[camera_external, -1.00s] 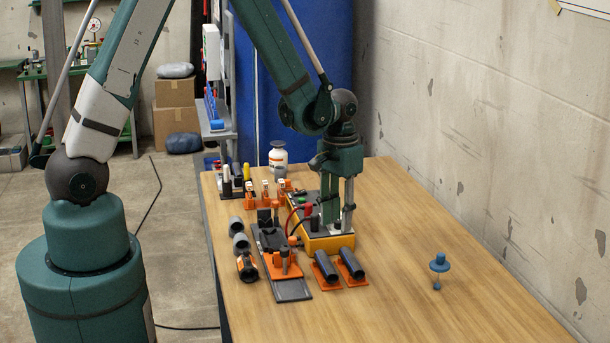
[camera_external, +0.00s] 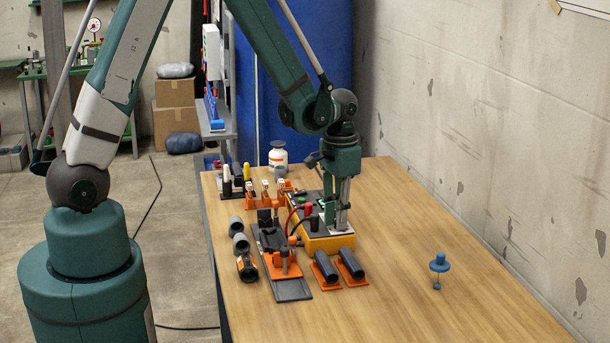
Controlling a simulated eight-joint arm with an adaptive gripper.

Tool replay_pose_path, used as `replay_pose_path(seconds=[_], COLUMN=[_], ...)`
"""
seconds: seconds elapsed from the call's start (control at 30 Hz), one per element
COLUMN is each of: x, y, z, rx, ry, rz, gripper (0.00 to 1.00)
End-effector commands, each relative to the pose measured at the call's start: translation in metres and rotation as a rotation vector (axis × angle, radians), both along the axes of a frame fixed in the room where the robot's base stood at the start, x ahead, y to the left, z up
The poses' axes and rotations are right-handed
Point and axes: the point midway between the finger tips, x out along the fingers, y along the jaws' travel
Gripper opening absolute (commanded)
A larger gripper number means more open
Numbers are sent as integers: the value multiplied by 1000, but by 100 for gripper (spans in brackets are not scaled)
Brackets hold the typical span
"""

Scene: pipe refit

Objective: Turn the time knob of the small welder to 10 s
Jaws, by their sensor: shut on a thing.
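The small welder (camera_external: 326,243) is a yellow box with a dark and pale top panel, standing on the wooden table near the middle of the view. Red and black leads come out of its left side. My gripper (camera_external: 337,226) points straight down at the right part of the welder's top panel. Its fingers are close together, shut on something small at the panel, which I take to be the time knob. The fingers hide the knob, so its pointer and the scale marks cannot be read.
Left of the welder lies a dark rail with an orange clamp (camera_external: 286,262). Two dark pipe pieces on orange holders (camera_external: 350,262) lie in front. Grey pipe fittings (camera_external: 240,243) stand at the left edge. A white bottle (camera_external: 278,158) stands behind. The table's right side is clear except a blue knobbed piece (camera_external: 439,262).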

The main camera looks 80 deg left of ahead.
Motion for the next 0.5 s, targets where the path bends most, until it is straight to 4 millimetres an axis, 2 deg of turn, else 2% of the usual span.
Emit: replay_pose_path(seconds=[0.5], x=[0], y=[1], z=[-1], rx=[0], ry=[-1], rz=[-373], gripper=[2])
